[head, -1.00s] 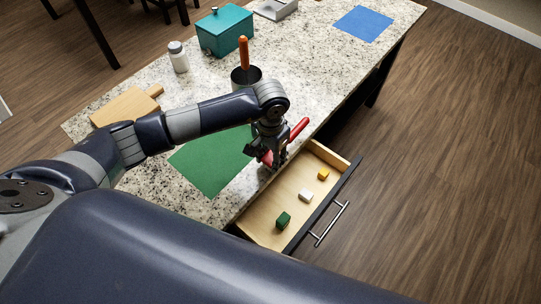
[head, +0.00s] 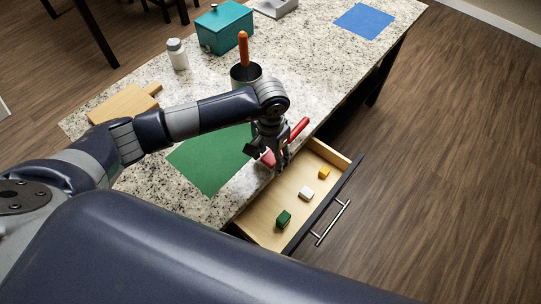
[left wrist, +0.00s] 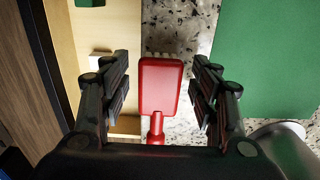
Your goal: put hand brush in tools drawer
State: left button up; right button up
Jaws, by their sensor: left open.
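The red hand brush (head: 299,128) lies at the counter's front edge, beside the open drawer, with its handle pointing up and right in the head view. My left gripper (head: 275,158) is directly over it and hides its middle. In the left wrist view the brush (left wrist: 160,86) is between the spread fingers of my left gripper (left wrist: 161,68), with a gap on each side. The tools drawer (head: 258,218) is pulled open below the counter edge and holds a green block (head: 283,219), a white block (head: 305,193) and a yellow block (head: 323,173). My right gripper is out of view.
A metal canister (head: 240,75) with an orange-handled tool stands behind the gripper. A green mat (head: 208,162), a cutting board (head: 122,104), a white bottle (head: 178,54), a teal box (head: 224,29) and a blue mat (head: 363,22) are on the counter (head: 310,65).

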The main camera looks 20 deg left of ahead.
pick_arm(q)
jog(key=shift+r, duration=0.1)
jog(key=shift+r+p, duration=0.6)
jog(key=shift+p, duration=0.25)
jog(key=shift+w+r, duration=0.15)
jog(key=shift+r, duration=0.2)
notch_tip(320, 180, up, 11)
jog(key=b, duration=0.3)
